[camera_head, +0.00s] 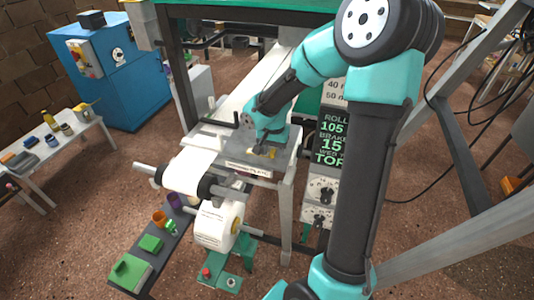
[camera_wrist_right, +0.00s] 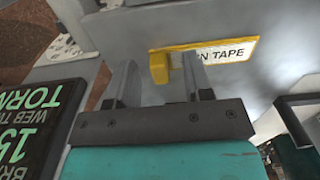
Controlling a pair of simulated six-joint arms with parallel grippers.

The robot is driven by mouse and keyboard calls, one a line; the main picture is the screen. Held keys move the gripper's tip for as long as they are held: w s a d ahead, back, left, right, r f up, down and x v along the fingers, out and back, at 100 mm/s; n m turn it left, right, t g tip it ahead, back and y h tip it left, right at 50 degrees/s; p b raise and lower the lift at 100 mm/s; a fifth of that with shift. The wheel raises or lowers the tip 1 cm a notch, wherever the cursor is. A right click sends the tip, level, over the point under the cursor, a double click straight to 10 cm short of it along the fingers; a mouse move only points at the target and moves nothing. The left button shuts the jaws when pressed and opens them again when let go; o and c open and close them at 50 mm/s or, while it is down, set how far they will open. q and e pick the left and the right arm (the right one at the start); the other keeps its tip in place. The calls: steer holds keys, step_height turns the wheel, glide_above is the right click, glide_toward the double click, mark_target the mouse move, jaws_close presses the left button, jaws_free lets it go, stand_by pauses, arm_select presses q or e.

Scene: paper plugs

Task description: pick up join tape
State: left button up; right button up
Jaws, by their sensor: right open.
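The join tape is a small yellow block (camera_wrist_right: 159,68) in the right wrist view. It sits at the left end of a yellow-edged label (camera_wrist_right: 228,51) whose visible lettering reads "N TAPE", on a grey surface. My right gripper (camera_wrist_right: 159,62) is open, and the yellow block shows between its two fingers; I cannot tell whether they touch it. In the head view my right gripper (camera_head: 262,147) is low over the grey table (camera_head: 284,152) of the machine, with yellow showing beside it (camera_head: 272,153). My left gripper is not in view.
A white paper roll (camera_head: 215,225) hangs below the table front, near a roller (camera_head: 190,180). A dark sign panel (camera_head: 332,140) with green lettering stands right of the table. A dark shelf (camera_head: 176,225) with green blocks and cups is at the lower left.

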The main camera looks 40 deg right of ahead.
steer(key=shift+c, duration=0.2)
jaws_close()
stand_by(0.4)
